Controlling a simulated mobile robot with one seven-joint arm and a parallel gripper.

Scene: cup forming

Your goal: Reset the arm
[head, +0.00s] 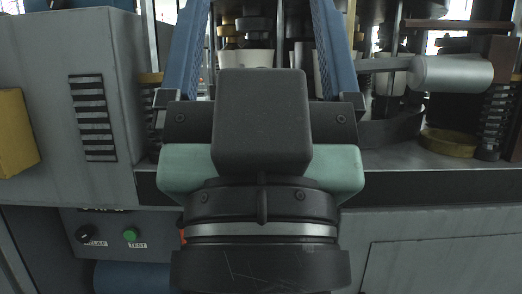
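My gripper (262,14) is in the middle of the head view, seen from behind its dark housing. Its two blue fingers stand wide apart and lean slightly inward toward the top edge, where their tips are cut off. I see nothing clasped between them. The housing hides part of the machine behind it. The cup forming machine (440,185) fills the view beyond my gripper. Pale cup-like parts (247,58) show between the fingers, but I cannot tell how far behind them they are.
A grey cabinet with a vent (92,117) and a yellow box (16,133) stand at left. A control panel with a green button (130,234) is below. A pale cylinder (450,74) and a brass-coloured ring (449,142) are at right.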

